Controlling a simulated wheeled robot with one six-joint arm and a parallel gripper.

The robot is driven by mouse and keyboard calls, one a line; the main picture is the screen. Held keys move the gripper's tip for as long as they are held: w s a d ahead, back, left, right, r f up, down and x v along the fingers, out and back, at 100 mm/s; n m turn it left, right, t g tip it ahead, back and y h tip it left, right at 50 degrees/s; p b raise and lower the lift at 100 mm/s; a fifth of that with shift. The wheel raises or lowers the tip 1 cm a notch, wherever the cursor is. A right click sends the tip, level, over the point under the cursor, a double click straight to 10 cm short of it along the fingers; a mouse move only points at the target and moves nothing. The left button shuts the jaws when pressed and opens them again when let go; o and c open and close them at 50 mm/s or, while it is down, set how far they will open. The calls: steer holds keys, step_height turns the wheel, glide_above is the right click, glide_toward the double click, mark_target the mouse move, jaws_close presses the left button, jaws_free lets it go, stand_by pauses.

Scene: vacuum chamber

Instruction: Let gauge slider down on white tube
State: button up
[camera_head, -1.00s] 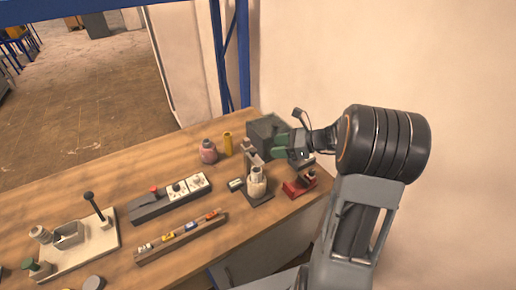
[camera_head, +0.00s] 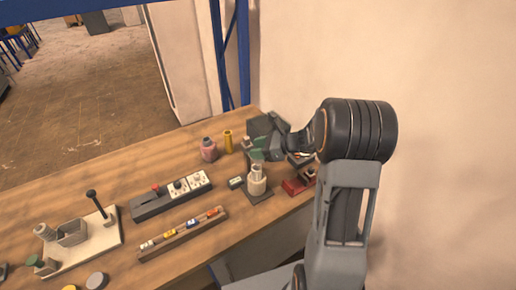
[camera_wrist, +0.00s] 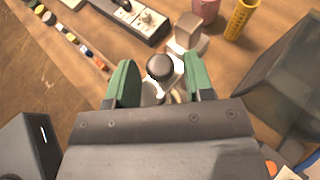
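The gauge stands near the table's far right part, with a dark flat base (camera_head: 260,195) and a pale metal block (camera_wrist: 188,36) at its post. The white tube (camera_head: 257,183) stands upright on that base. In the wrist view a dark round knob (camera_wrist: 160,66), seemingly the top of the gauge slider, lies between my green fingers. My gripper (camera_wrist: 162,80) is open, with a gap on each side of the knob. In the head view my gripper (camera_head: 257,155) is just above the tube. The slider's lower end and its contact with the tube are hidden.
A dark grey box (camera_head: 258,126) stands close behind my gripper. A red device (camera_head: 293,187) is right of the gauge. A switch strip (camera_head: 170,195) and a rack of small coloured parts (camera_head: 182,233) lie nearer.

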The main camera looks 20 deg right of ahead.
steer(key=c, duration=0.6)
steer(key=shift+o, duration=0.2)
step_height(320, 180, down, 4)
steer(key=b, duration=0.3)
steer(key=shift+f, duration=0.2)
steer(key=shift+r, duration=0.15)
steer(key=o, duration=0.7)
steer(key=b+v, duration=0.1)
steer(key=v, duration=1.3)
steer(key=shift+b, duration=0.4)
